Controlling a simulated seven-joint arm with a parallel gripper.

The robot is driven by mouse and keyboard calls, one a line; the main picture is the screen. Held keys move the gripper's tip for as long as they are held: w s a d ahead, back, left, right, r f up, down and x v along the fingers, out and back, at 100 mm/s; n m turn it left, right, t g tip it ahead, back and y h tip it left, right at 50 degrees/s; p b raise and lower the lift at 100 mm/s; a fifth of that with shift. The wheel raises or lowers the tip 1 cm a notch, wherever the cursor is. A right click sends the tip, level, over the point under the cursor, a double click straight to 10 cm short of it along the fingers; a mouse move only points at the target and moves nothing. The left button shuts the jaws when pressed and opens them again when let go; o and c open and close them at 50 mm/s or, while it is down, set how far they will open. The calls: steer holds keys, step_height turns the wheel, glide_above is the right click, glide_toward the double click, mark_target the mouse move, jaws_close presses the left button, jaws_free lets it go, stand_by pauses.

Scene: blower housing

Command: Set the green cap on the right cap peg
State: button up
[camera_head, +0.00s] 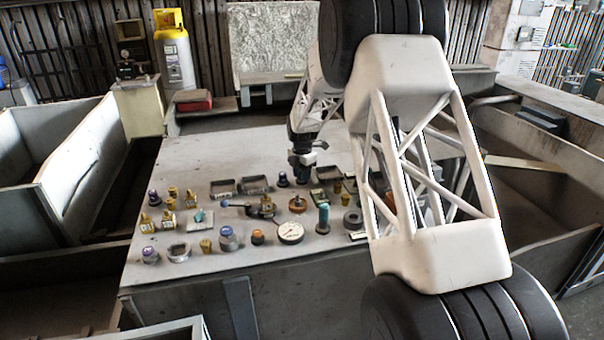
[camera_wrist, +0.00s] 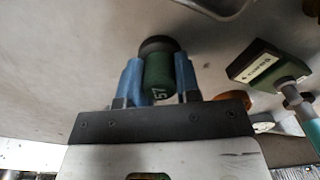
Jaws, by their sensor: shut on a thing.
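The green cap (camera_wrist: 158,75), marked 57 and with a dark round end, is between the two blue fingers of my gripper (camera_wrist: 157,80) in the wrist view. The fingers touch it on both sides, so my gripper is shut on it. In the head view my gripper (camera_head: 303,176) is over the far middle part of the table, and the cap cannot be made out there. I cannot pick out the right cap peg in either view. My arm hides the right part of the table in the head view.
The pale table (camera_head: 190,150) holds many small parts. A round gauge (camera_head: 291,232), a teal cylinder (camera_head: 323,218) and a grey ring (camera_head: 353,218) stand nearer the front. Shallow metal trays (camera_head: 254,185) lie left of my gripper. The table's back left is clear.

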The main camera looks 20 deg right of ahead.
steer(key=shift+f, duration=0.1)
steer(key=o, duration=1.5)
steer(key=shift+r, duration=0.2)
steer(key=shift+r, duration=3.55)
